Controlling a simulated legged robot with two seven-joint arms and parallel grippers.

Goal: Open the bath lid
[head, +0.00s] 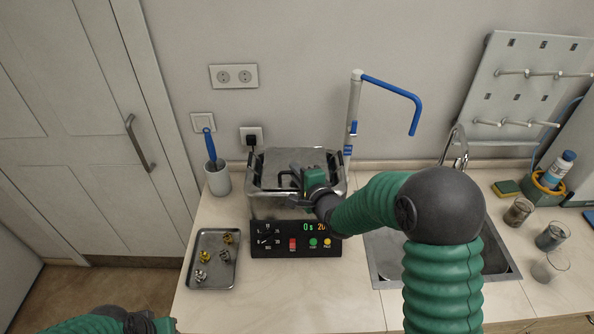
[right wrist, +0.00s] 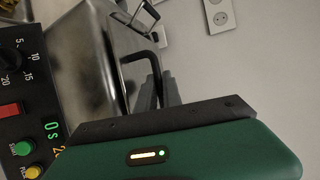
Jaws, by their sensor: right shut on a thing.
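The bath (head: 258,205) is a steel box with a black control panel on its front, standing on the counter by the wall. Its steel lid (head: 268,163) lies over the top and looks closed. A black bar handle (head: 285,174) is on the lid; it also shows in the right wrist view (right wrist: 153,62). My right gripper (head: 296,178) is shut on the lid handle, its dark fingers (right wrist: 158,92) at the bar. The gripper body hides part of the lid. Only a piece of my left arm shows at the bottom left; its fingers are out of the picture.
A tray (head: 196,281) with several small metal parts is left of the panel (head: 270,240). A cup (head: 218,181) with a blue-handled tool stands beside the bath. A blue-armed post (head: 354,105) rises behind it. The sink (head: 390,270) and glass beakers (head: 550,265) are to the right.

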